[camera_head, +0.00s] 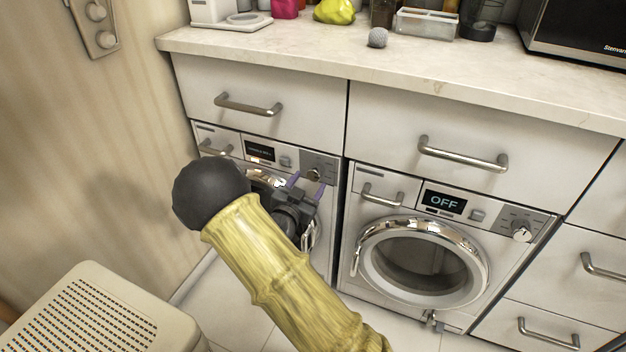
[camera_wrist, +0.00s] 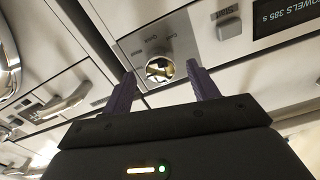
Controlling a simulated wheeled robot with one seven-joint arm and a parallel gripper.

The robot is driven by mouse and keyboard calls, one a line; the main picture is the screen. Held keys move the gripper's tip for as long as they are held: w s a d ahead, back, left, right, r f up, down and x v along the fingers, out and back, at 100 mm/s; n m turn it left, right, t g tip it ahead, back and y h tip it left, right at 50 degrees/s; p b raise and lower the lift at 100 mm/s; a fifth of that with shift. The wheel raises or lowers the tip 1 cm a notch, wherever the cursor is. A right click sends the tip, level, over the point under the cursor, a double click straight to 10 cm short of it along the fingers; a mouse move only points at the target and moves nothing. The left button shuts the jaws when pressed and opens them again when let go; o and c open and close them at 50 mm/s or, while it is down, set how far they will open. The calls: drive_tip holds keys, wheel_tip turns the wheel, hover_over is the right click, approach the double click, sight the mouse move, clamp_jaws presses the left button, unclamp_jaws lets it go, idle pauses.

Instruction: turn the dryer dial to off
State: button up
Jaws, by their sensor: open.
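The dial (camera_head: 315,174) is a shiny round knob on the control panel of the left front-loading machine (camera_head: 234,134). In the wrist view the dial (camera_wrist: 160,68) shows between the two purple fingertips of my gripper (camera_wrist: 161,71). My gripper (camera_head: 306,182) is open, with a finger to either side of the dial in the picture; I cannot tell whether either touches it. My arm hides much of this machine's door in the head view.
A second machine (camera_head: 375,283) on the right shows "OFF" on its display (camera_head: 444,201) and has its own dial (camera_head: 521,231). Drawers with bar handles (camera_head: 463,155) and a countertop (camera_head: 330,62) lie above. A perforated beige stool (camera_head: 90,315) stands at lower left.

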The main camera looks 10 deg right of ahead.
sight(312, 178)
drive_tip(key=shift+b+x, duration=0.35)
drive_tip(key=shift+x, duration=1.65)
drive_tip(key=c, duration=1)
